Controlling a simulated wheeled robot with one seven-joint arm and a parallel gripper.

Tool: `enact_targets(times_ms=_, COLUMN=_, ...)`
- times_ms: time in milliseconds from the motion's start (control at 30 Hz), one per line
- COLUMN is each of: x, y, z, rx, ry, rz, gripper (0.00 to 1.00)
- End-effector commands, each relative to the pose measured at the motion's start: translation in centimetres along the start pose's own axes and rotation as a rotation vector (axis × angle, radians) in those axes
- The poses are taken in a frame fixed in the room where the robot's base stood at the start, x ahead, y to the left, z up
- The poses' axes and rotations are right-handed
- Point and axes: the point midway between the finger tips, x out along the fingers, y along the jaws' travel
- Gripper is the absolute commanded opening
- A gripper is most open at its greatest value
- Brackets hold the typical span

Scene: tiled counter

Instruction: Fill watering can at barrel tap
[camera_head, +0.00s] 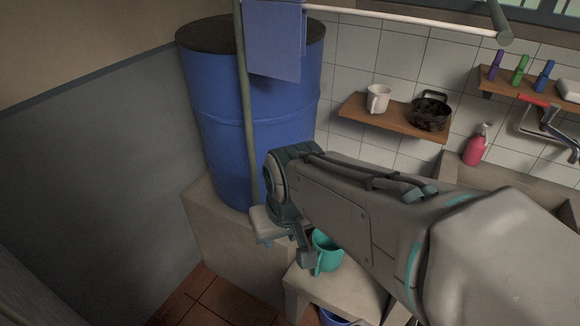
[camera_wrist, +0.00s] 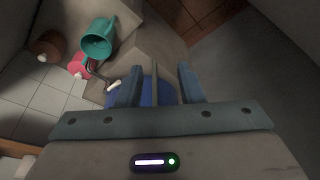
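The blue barrel (camera_head: 265,115) with a dark top stands on a raised grey block at the back left. The teal can (camera_head: 325,254) stands on a low pale bench, partly hidden behind my arm; it also shows at the upper left of the wrist view (camera_wrist: 97,40). My gripper (camera_head: 285,248) is between the barrel and my view, just left of the can. In the wrist view its fingers (camera_wrist: 160,85) are apart, with a thin bar showing between them; I cannot tell whether it touches them. I cannot make out the barrel tap.
A wooden shelf (camera_head: 392,117) holds a white mug (camera_head: 378,98) and a dark pot (camera_head: 430,110). A green pole (camera_head: 246,100) and a hanging blue cloth (camera_head: 275,40) are in front of the barrel.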

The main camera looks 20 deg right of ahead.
Motion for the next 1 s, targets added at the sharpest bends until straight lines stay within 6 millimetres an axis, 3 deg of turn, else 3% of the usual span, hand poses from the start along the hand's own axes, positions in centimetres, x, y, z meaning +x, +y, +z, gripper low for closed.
enact_targets(times_ms=133, x=4.0, y=-2.2, z=-2.4, rx=-0.004, ry=0.074, rz=-0.078, gripper=0.34)
enact_targets(times_ms=300, x=9.8, y=-4.5, z=-6.8, rx=0.049, ry=0.228, rz=-0.150, gripper=0.34)
enact_targets(times_ms=467, x=15.3, y=-4.7, z=-10.3, rx=0.126, ry=0.378, rz=-0.121, gripper=0.34)
enact_targets(times_ms=633, x=20.7, y=-3.1, z=-12.4, rx=0.194, ry=0.528, rz=0.014, gripper=0.34)
enact_targets(times_ms=800, x=25.2, y=0.0, z=-12.8, rx=0.221, ry=0.664, rz=0.245, gripper=0.34)
enact_targets(times_ms=1000, x=27.6, y=4.0, z=-11.4, rx=0.175, ry=0.808, rz=0.601, gripper=0.34)
